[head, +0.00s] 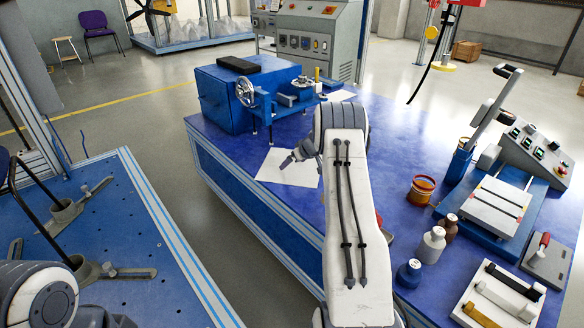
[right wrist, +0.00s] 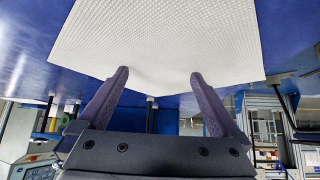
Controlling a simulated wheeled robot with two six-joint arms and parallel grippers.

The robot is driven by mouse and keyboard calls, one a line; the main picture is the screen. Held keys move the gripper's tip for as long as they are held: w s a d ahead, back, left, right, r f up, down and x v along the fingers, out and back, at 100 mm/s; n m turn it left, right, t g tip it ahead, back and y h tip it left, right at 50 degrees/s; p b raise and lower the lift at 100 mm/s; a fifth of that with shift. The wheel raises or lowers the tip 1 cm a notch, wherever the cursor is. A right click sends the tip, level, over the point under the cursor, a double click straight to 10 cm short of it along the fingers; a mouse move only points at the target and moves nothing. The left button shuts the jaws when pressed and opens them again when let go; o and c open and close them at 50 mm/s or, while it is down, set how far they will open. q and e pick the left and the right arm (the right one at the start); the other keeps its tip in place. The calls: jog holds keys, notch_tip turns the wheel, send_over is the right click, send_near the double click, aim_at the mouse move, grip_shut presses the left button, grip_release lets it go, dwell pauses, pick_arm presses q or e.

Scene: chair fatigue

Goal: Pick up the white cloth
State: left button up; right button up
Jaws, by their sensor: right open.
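The white cloth (head: 294,177) lies flat on the blue bench top (head: 392,130) near its left edge. In the right wrist view the cloth (right wrist: 155,40) shows a woven texture and fills the upper middle. My right gripper (head: 287,160) is over the cloth's upper part in the head view. In the right wrist view its two dark fingers (right wrist: 158,78) are spread apart and empty, with their tips overlapping the cloth's near edge. Whether they touch it I cannot tell. My right forearm hides some of the bench beside the cloth. My left gripper is not in view; only part of my left arm shows.
A blue machine with a handwheel (head: 246,92) stands behind the cloth. To the right are an orange-brown jar (head: 421,190), bottles (head: 432,245), a blue press (head: 490,210) and a tool tray (head: 497,298). A blue perforated platform (head: 110,235) is at left, across a floor gap.

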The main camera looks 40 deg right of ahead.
jog(key=shift+f, duration=0.15)
grip_shut()
dwell(0.4)
notch_tip(320, 180, up, 12)
jog(key=p, duration=0.6)
jog(key=shift+p, duration=0.4)
notch_tip(320, 180, up, 9)
jog(key=p, duration=0.5)
jog(key=shift+a, duration=0.1)
